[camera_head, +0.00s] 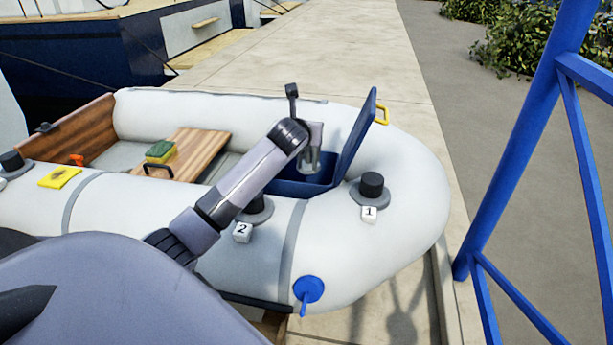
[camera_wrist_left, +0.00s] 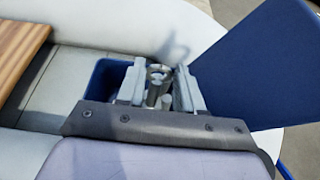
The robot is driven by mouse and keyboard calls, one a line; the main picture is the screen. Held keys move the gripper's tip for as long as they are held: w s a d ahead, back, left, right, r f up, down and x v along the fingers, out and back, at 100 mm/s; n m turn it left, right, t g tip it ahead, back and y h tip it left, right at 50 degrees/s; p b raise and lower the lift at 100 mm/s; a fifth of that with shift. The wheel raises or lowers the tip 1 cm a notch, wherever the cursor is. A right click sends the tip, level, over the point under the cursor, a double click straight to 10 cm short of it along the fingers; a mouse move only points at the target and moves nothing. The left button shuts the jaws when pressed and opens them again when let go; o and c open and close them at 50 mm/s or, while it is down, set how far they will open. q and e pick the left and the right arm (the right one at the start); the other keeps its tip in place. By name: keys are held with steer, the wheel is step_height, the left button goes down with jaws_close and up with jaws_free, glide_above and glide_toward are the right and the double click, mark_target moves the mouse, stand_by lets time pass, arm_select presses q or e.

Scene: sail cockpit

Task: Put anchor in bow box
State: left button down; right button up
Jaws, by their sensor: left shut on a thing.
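The bow box (camera_head: 318,187) is a dark blue bin in the bow of the inflatable boat, and its blue lid (camera_head: 358,137) stands open. In the left wrist view the box (camera_wrist_left: 105,80) shows behind the fingers, with the lid (camera_wrist_left: 262,65) to the right. My left gripper (camera_head: 310,158) points down over the box opening. In the wrist view its two fingers (camera_wrist_left: 160,88) are shut on a grey metal piece, seemingly the anchor (camera_wrist_left: 156,92). Most of the anchor is hidden by the fingers, so I cannot tell how deep it hangs. My right gripper is not in view.
A wooden seat (camera_head: 190,150) bears a green and yellow sponge (camera_head: 160,151). A yellow cloth (camera_head: 60,177) lies on the near tube. Black valve caps marked 1 (camera_head: 371,185) and 2 sit along the tube. A blue railing (camera_head: 520,130) stands at right.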

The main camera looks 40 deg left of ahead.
mark_target(306, 173)
arm_select(q)
step_height(306, 173, down, 11)
steer(key=b, duration=0.3)
steer(key=shift+f, duration=0.1)
steer(key=shift+f, duration=0.6)
steer(key=c, duration=0.7)
jaws_free()
steer(key=shift+f, duration=0.25)
steer(key=shift+c, duration=0.2)
